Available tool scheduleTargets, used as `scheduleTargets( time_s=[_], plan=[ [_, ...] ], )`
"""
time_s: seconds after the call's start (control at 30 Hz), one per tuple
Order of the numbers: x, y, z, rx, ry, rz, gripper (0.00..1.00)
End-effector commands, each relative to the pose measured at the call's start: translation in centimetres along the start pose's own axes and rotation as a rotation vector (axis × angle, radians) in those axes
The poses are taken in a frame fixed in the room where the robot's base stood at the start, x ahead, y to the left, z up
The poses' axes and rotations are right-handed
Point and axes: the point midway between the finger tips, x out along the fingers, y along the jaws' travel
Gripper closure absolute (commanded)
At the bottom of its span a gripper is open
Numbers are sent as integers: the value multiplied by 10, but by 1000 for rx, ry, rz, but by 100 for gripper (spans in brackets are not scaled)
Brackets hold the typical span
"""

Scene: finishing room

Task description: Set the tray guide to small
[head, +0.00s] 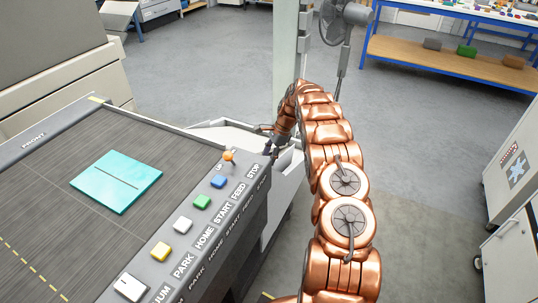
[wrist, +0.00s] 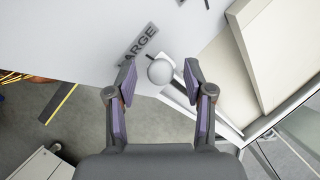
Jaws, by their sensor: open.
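The tray guide's knob, a round pale grey ball (wrist: 160,72), shows in the wrist view on a pale panel (wrist: 90,40). A grey label ending in "ARGE" (wrist: 138,45) is just up and left of the knob, its first letter hidden or unclear. My gripper (wrist: 160,66) is open, one finger on each side of the knob. I cannot tell whether either finger touches it. In the head view my gripper (head: 270,149) is at the far right end of the machine, by the pale tray (head: 232,134). The knob cannot be made out there. No "small" label is readable.
The machine's dark bed (head: 60,190) holds a turquoise sheet (head: 117,181). A pale post (head: 290,55) and a fan (head: 345,20) stand behind.

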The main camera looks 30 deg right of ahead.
Motion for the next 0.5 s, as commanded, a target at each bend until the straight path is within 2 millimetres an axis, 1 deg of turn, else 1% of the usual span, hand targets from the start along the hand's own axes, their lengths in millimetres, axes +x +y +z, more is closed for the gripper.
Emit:
scheduleTargets(
  time_s=[0.27,0.5],
  plan=[
    [3,0,0,0,0,-2,48],
    [3,0,0,-1,1,-2,72]
  ],
)
